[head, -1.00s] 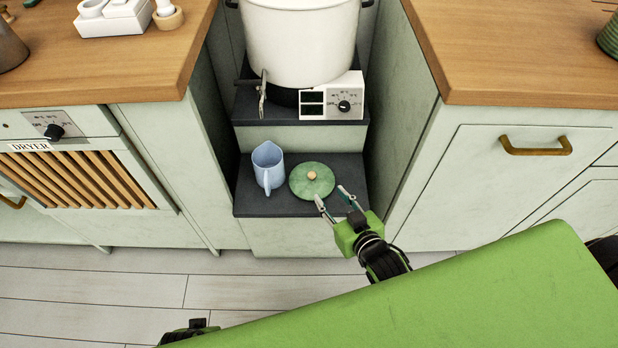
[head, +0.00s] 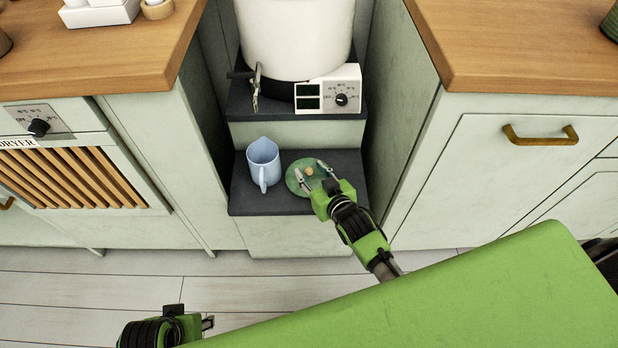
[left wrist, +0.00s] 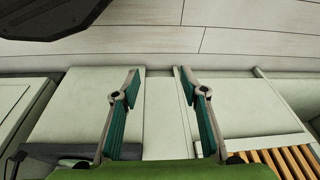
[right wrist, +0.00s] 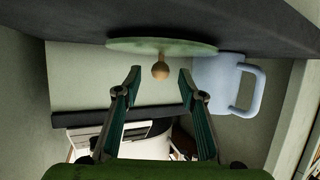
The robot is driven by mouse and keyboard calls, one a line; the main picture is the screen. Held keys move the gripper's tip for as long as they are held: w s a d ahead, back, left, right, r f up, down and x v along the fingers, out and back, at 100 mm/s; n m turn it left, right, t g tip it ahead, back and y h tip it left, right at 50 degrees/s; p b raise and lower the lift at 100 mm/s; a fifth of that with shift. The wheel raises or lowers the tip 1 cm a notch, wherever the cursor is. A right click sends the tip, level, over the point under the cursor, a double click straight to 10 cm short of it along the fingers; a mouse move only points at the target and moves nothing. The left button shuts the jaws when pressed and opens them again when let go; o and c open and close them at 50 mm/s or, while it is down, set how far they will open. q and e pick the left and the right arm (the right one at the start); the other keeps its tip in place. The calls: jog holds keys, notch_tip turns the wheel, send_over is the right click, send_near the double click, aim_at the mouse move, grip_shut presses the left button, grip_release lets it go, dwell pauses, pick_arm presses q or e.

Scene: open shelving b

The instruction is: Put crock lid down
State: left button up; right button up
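The green crock lid (head: 291,181) lies knob up on the dark lower step (head: 270,204), beside a blue pitcher (head: 263,164). My right gripper (head: 311,168) is over the lid, its open fingers on either side of the wooden knob. In the right wrist view, which looks inverted, the lid (right wrist: 140,45) shows at the top with its knob (right wrist: 160,71) between the open fingertips (right wrist: 160,74); I cannot tell whether they touch it. My left gripper (left wrist: 157,72) is open and empty above the floor; only part of it shows low in the head view (head: 207,323).
A large white crock (head: 295,40) with a metal tap stands on the upper step, with a white control box (head: 328,92) in front. Cabinets flank the narrow recess on both sides. The pitcher (right wrist: 218,84) is close to the lid. The pale plank floor (head: 230,290) is clear.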

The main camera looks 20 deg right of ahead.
jog(key=shift+x, duration=1.05)
pick_arm(q)
jog(key=shift+w+v, duration=0.2)
jog(key=shift+v, duration=1)
pick_arm(e)
jog(key=shift+c, duration=0.4)
grip_shut()
jog(key=shift+r, duration=0.1)
jog(key=shift+r, duration=0.1)
